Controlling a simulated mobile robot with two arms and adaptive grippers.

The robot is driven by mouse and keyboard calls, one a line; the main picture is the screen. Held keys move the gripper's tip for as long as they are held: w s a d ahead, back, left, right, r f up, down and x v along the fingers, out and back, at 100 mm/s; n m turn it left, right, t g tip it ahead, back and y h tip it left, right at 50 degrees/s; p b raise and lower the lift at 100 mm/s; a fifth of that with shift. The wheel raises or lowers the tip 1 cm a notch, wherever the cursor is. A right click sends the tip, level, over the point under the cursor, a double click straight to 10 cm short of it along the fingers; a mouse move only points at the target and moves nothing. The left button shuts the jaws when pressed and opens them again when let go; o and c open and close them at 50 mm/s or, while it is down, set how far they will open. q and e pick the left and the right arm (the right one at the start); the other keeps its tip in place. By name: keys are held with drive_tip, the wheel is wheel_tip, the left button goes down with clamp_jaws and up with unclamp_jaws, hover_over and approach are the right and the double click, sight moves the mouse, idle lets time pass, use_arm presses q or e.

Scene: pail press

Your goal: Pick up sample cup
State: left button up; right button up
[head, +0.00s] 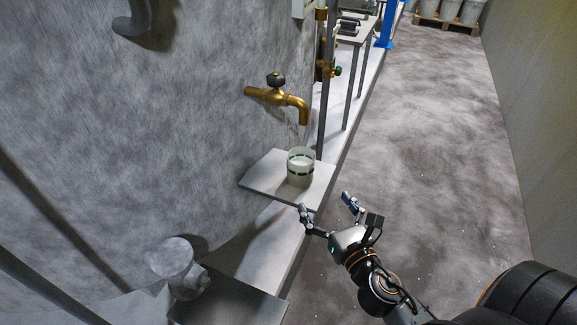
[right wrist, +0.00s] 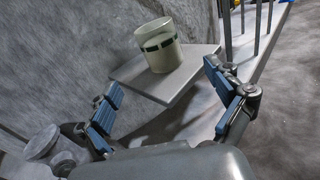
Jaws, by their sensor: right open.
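The sample cup (head: 301,167) is a pale, translucent cup with dark band marks around it. It stands upright on a small grey shelf (head: 262,178) below the brass tap. In the right wrist view the cup (right wrist: 158,46) stands on the shelf (right wrist: 196,71), ahead of and between my spread fingers. My right gripper (head: 326,206) is open and empty, in front of the shelf and to the lower right of the cup, apart from it. In the right wrist view the blue-padded fingers of the gripper (right wrist: 165,100) are wide apart. My left gripper is not in view.
A brass tap (head: 280,94) with a dark knob juts from the grey wall above the cup. A vertical pipe (head: 324,100) stands just behind the shelf. A grey rounded fitting (head: 175,258) is at lower left. The floor (head: 430,130) at right is clear.

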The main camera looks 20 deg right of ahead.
wheel_tip(320, 180, up, 2)
drive_tip(key=w+r+p, duration=0.1)
drive_tip(key=w, duration=0.1)
drive_tip(key=p, duration=0.1)
approach(296, 150)
drive_tip(key=shift+w+d+f+n, duration=0.2)
drive_tip(key=shift+w+f, duration=0.15)
drive_tip(key=shift+w, duration=0.15)
drive_tip(key=shift+w+d+f+n, duration=0.1)
drive_tip(key=shift+w+f+n, duration=0.1)
drive_tip(key=shift+w+f, duration=0.25)
drive_tip(key=shift+w+r+p, duration=0.15)
drive_tip(key=shift+w+p, duration=0.15)
drive_tip(key=shift+w, duration=0.2)
drive_tip(key=w+p, duration=0.1)
drive_tip(key=w, duration=0.2)
drive_tip(key=shift+w+d+r, duration=0.1)
drive_tip(key=shift+w+d, duration=0.05)
drive_tip(key=shift+w, duration=0.75)
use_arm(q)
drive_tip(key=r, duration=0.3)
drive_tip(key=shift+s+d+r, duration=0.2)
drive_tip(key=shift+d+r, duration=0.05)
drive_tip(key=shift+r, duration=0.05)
use_arm(e)
drive_tip(key=c, duration=1.4)
drive_tip(key=shift+c, duration=0.2)
